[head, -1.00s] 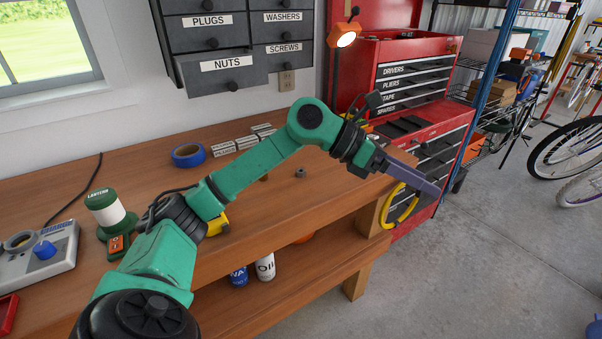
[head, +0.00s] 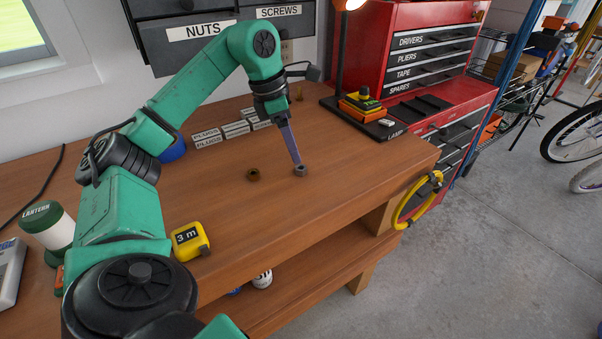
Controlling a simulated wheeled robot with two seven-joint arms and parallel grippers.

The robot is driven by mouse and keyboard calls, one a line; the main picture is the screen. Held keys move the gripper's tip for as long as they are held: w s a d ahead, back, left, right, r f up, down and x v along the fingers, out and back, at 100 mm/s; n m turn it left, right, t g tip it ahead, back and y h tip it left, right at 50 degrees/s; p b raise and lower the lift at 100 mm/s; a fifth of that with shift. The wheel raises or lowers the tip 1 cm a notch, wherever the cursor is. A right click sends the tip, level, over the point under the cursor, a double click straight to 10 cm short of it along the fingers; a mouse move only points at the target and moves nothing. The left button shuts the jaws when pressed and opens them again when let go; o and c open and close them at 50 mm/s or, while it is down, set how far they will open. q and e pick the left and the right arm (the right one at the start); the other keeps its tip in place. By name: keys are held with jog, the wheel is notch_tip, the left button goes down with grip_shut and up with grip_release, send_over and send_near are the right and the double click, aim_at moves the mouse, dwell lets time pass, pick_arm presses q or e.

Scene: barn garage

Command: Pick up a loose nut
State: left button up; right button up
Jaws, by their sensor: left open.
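A small grey nut (head: 300,171) lies loose on the wooden workbench (head: 330,205). A brown, nut-like ring (head: 253,175) lies a little to its left. My left gripper (head: 297,162) points down at the grey nut, its fingertips right at or just above it. It is open, though the fingers overlap from this side, so I cannot tell whether they straddle or touch the nut. The drawer labelled NUTS (head: 201,32) is on the wall cabinet behind my arm. My right gripper is out of view.
A yellow tape measure (head: 190,240) stands near the front edge. Several labelled boxes (head: 237,129) and blue tape (head: 173,148) lie behind my arm. A lamp base (head: 365,118) and red tool chest (head: 425,60) are at right. The bench right of the nut is clear.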

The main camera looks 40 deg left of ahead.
aim_at(300, 167)
pick_arm(q)
jog(key=x, duration=0.4)
jog(key=shift+f, duration=0.35)
jog(key=shift+w+d+f, duration=0.1)
jog(key=shift+d+f, duration=0.1)
jog(key=shift+f, duration=0.25)
jog(key=shift+a, duration=0.1)
jog(key=shift+c, duration=1.2)
grip_shut()
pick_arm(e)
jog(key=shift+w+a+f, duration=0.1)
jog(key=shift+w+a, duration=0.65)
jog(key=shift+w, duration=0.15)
pick_arm(q)
jog(key=shift+r, duration=0.15)
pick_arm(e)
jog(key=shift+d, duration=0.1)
